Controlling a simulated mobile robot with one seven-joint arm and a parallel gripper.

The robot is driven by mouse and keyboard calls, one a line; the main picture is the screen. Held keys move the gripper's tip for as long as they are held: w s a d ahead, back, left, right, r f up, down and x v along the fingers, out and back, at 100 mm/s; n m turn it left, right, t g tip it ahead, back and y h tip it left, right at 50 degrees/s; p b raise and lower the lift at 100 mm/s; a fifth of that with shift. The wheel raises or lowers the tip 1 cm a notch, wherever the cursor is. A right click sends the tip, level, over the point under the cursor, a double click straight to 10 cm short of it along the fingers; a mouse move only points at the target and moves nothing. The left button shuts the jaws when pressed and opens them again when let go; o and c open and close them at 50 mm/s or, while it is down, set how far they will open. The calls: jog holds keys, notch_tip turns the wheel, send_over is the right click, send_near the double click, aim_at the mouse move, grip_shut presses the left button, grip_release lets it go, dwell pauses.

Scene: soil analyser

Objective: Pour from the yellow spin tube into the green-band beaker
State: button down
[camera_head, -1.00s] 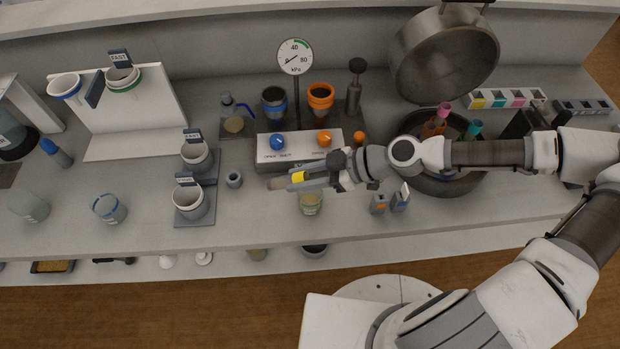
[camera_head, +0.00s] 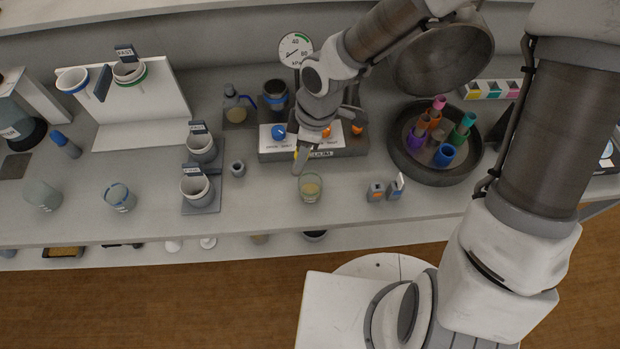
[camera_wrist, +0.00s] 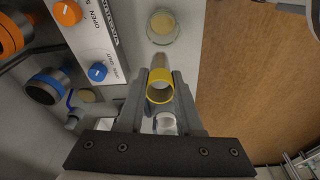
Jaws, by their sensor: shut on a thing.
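The yellow spin tube (camera_wrist: 160,86) is held between the fingers of my gripper (camera_wrist: 160,100), which is shut on it. In the wrist view its yellow ring and open mouth face the camera, and its narrow end points toward the beaker. In the head view the tube (camera_head: 298,165) hangs tilted, its grey end low, just left of and behind the beaker. My gripper (camera_head: 303,150) is partly hidden by its own wrist. The glass beaker (camera_head: 311,187) with a greenish rim stands upright on the bench and holds pale yellow contents. It also shows in the wrist view (camera_wrist: 162,26).
Behind my gripper stands a control box (camera_head: 275,143) with blue and orange knobs. The open round rotor bowl (camera_head: 400,165) with several coloured tubes is to the right. A blue-band beaker (camera_head: 119,197) is far left.

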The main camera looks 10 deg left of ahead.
jog(key=shift+d+r+p, duration=0.1)
jog(key=shift+r+p, duration=1.4)
jog(key=shift+p, duration=0.2)
jog(key=shift+f, duration=0.1)
